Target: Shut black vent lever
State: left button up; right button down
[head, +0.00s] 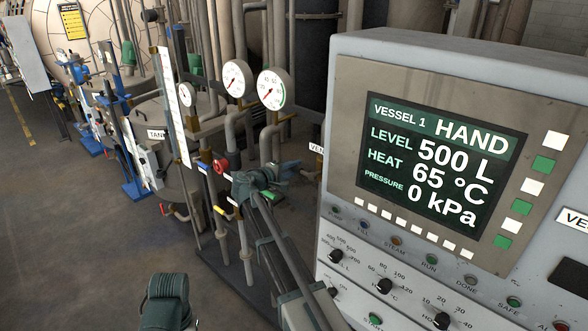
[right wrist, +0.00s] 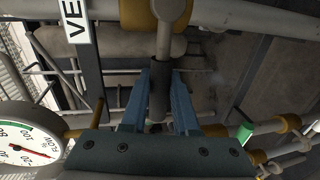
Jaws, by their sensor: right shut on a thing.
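The black vent lever (right wrist: 158,95) shows in the right wrist view as a dark grip at the end of a grey stem. It lies between the two blue fingers of my right gripper (right wrist: 172,112), which is shut on it. In the head view my right gripper (head: 290,170) reaches the pipes beside the partly covered vent label (head: 316,149); the lever is hidden there. The label also shows in the right wrist view (right wrist: 75,20). My left gripper (head: 166,298) shows only as a dark green body at the bottom; its fingers are hidden.
The control panel (head: 345,100) fills the right side, its screen reading 500 L, 65 °C and 0 kPa. Dial gauges (head: 273,89), a red knob (head: 221,166) and coloured valve handles stand close to my right gripper. The floor (head: 60,220) at left is clear.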

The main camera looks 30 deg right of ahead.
jog(key=c, duration=0.7)
grip_release()
jog(key=shift+r, duration=0.1)
jog(key=p+v, duration=0.2)
jog(key=v, duration=1.2)
jog(key=shift+w+p, duration=0.1)
jog(key=shift+p, duration=0.25)
jog(key=s+a+f+m+g+y+b, duration=0.1)
jog(key=s+a+f+g+y+b, duration=0.2)
jog(key=s+f, duration=0.45)
jog(key=s+a+f+y, duration=0.4)
jog(key=s+a+f, duration=0.2)
jog(key=s+f, duration=0.15)
jog(key=s+a+f+g+y, duration=0.1)
jog(key=s+a+f+y, duration=0.1)
jog(key=s+a, duration=0.2)
jog(key=s+a+f+g+y+b, duration=0.1)
jog(key=s+a+f+y, duration=0.1)
jog(key=s, duration=0.4)
jog(key=s+a+f+g+y+b, duration=0.1)
jog(key=s+a+f+y, duration=0.1)
jog(key=s+a, duration=0.3)
jog(key=shift+a+f, duration=0.45)
jog(key=shift+f, duration=0.4)
